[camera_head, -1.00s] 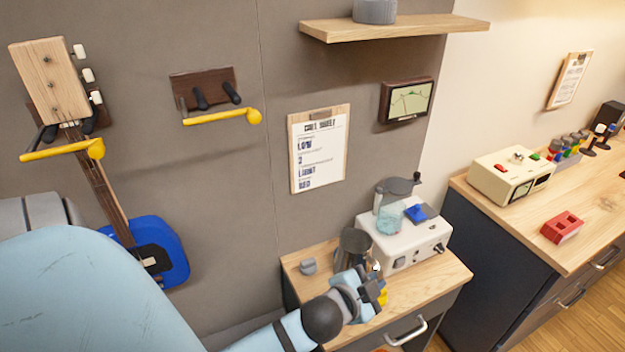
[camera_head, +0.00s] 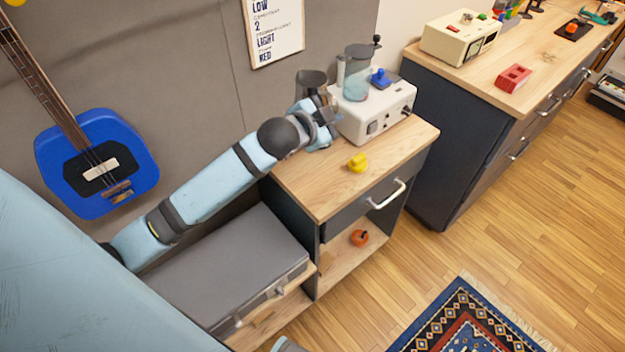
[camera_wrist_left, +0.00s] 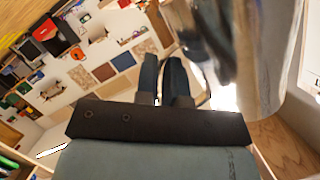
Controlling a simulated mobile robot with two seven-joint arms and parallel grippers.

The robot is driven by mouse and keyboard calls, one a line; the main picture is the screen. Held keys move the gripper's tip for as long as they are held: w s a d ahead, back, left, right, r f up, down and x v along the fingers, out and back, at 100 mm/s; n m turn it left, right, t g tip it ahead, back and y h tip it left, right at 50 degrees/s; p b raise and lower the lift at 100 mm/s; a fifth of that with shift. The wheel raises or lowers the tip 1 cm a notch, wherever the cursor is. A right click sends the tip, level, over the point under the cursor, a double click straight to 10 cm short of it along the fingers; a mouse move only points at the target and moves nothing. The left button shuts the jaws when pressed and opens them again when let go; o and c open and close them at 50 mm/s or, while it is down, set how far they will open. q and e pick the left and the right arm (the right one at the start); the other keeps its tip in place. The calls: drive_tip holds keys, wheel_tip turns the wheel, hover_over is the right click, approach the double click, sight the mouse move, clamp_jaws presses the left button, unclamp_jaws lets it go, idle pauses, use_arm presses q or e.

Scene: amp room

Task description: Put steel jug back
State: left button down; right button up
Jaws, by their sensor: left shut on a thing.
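The steel jug (camera_head: 312,80) is a dark, shiny metal vessel just left of the white machine (camera_head: 372,108) on the small wooden-topped cabinet. My left gripper (camera_head: 322,116) is shut on the jug, in front of it in the head view, and the arm and gripper hide its lower part. I cannot tell whether its base touches the top. In the left wrist view the jug's shiny side (camera_wrist_left: 262,45) fills the upper right, close beside the dark fingers (camera_wrist_left: 166,80). My right gripper is not in view.
A yellow object (camera_head: 357,162) lies on the cabinet top (camera_head: 320,190), whose front part is otherwise clear. An orange object (camera_head: 359,238) sits on the shelf below. A grey case (camera_head: 225,265) is at lower left. A blue guitar (camera_head: 95,165) hangs on the wall.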

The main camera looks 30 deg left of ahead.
use_arm(q)
drive_tip(key=shift+w+a+f, duration=0.1)
drive_tip(key=shift+w+f, duration=0.1)
drive_tip(key=shift+f, duration=0.2)
wheel_tip(320, 180, down, 15)
drive_tip(key=shift+b, duration=0.35)
drive_tip(key=shift+f, duration=2)
drive_tip(key=shift+f, duration=0.1)
drive_tip(key=c, duration=1.2)
unclamp_jaws()
drive_tip(key=v, duration=1.2)
drive_tip(key=s+d+f+n+g, duration=0.1)
drive_tip(key=s+d+f+n, duration=0.1)
drive_tip(key=s+d+f, duration=0.1)
drive_tip(key=s+d+f+n+g+h, duration=0.1)
drive_tip(key=s+d+f+n, duration=0.1)
drive_tip(key=s, duration=0.5)
drive_tip(key=s+d+f+n+g, duration=0.1)
drive_tip(key=s+d+f+n, duration=0.1)
drive_tip(key=s+d+f, duration=0.2)
drive_tip(key=shift+s+d+f+n, duration=0.15)
drive_tip(key=shift+s+f, duration=0.25)
drive_tip(key=shift+f, duration=0.25)
drive_tip(key=shift+s+d+f+n, duration=0.2)
drive_tip(key=shift+s+f, duration=0.2)
drive_tip(key=shift+f, duration=0.25)
